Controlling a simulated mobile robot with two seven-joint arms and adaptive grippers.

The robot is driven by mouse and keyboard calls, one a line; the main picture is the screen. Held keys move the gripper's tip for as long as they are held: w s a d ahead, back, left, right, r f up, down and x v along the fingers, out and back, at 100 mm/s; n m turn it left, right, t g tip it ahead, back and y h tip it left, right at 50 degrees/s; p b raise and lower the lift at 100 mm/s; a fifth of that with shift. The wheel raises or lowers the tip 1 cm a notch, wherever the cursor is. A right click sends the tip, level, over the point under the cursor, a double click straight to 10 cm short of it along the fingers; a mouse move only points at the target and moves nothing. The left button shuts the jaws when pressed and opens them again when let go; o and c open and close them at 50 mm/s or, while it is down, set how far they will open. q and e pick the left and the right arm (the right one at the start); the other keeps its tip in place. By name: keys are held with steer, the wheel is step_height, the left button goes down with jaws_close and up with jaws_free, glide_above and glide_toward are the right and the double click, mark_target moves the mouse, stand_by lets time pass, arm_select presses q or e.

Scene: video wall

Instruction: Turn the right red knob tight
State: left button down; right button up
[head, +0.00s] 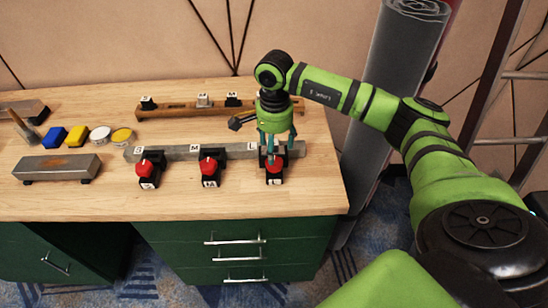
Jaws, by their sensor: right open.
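Three red knobs sit on black clamps along a grey bar (230,152) near the front of the wooden bench. The right red knob (274,162) is at the bar's right end, beside a label. The middle red knob (208,167) and the left red knob (144,168) stand apart to its left. My right gripper (272,150) points down over the right knob. It is open, with its fingers around or just above the knob; I cannot tell whether they touch it. The fingers partly hide the knob. My left gripper is out of view.
A wooden rail (190,109) with several small black and white blocks lies behind the bar. A grey block (57,167), a blue block (54,136), a yellow block (77,134) and small tins (122,136) are at left. The bench front (180,205) is clear.

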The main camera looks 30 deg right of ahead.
mark_target(274, 166)
steer(key=shift+f+p, duration=0.65)
steer(key=shift+f, duration=2.1)
steer(key=shift+a, duration=0.1)
steer(key=c, duration=1.1)
